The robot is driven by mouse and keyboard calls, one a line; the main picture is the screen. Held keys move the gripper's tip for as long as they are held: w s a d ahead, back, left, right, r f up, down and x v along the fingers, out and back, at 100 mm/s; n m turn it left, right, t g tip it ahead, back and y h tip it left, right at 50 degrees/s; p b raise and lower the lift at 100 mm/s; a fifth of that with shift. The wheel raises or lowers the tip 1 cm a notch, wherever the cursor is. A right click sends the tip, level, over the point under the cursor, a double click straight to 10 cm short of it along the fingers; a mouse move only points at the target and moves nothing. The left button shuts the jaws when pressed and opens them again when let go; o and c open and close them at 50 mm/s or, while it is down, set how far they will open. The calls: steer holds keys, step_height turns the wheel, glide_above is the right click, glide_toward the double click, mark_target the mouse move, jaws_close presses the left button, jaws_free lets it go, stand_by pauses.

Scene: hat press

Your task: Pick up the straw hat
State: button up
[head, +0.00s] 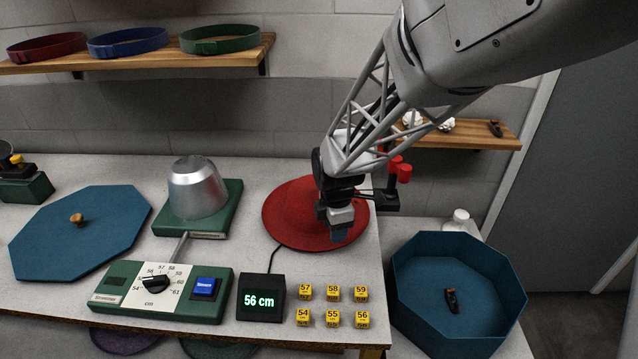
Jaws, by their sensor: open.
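A round red hat (290,215) with a wide flat brim lies at the right side of the worktable; I cannot tell whether it is straw. My gripper (340,234) points down over the right part of this hat. It hides some of the hat's middle and right side. My gripper is open, with nothing visible in it. I cannot tell whether the fingertips touch the hat.
A metal hat block (197,190) stands on a green base, left of the hat. A control box (115,300), a display (261,298) and yellow number cubes (333,318) line the front. A blue octagonal box (405,290) stands right; its lid (110,220) lies left.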

steer(key=shift+f, duration=0.4)
steer(key=shift+f, duration=0.1)
steer(key=shift+a+f, duration=0.15)
steer(key=shift+f, duration=1.1)
steer(key=shift+a+f, duration=0.15)
steer(key=shift+f, duration=1.1)
jaws_close()
